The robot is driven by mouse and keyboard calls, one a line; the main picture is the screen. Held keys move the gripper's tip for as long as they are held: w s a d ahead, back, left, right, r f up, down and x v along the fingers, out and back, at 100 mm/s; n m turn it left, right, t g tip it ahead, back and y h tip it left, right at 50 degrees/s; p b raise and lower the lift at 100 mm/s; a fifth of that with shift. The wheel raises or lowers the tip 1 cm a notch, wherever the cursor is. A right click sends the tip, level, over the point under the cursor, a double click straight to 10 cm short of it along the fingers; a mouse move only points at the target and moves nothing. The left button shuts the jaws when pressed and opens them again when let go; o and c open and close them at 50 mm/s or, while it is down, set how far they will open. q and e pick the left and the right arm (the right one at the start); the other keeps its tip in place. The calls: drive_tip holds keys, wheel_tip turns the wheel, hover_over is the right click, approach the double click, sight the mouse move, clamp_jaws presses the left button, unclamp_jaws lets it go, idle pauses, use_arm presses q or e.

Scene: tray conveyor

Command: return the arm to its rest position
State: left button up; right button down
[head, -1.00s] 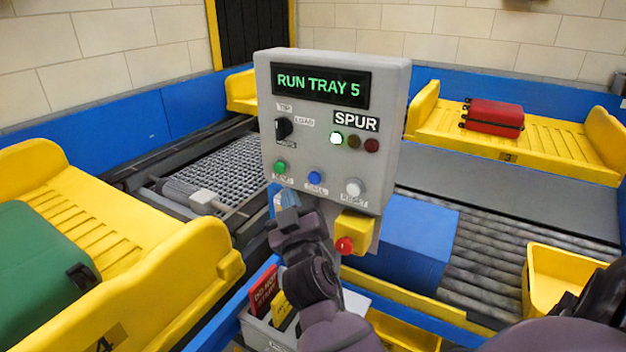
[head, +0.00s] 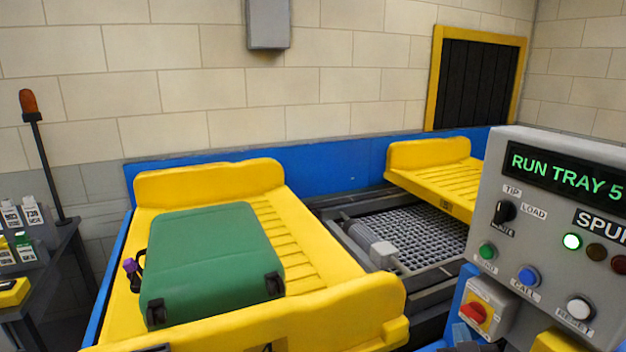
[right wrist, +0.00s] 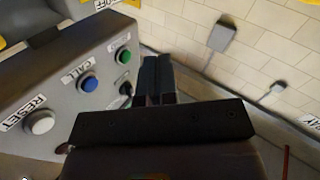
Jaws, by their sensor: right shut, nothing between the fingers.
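The green button (head: 487,251), blue button (head: 529,276) and white button (head: 579,308) are uncovered. My left gripper is not in view.
A green suitcase (head: 215,255) lies on a yellow tray (head: 345,310) at the left. Another yellow tray (head: 430,155) stands behind the panel, near a mesh belt (head: 425,235). A red rotary switch (head: 474,312) is mounted low beside the panel.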

drive_tip(key=s+f+g+y, duration=0.3)
drive_tip(key=s+f+g, duration=0.3)
drive_tip(key=s+f, duration=1.3)
wheel_tip(320, 180, down, 4)
drive_tip(key=shift+d+r, duration=0.15)
drive_tip(key=shift+d, duration=0.25)
idle(1.4)
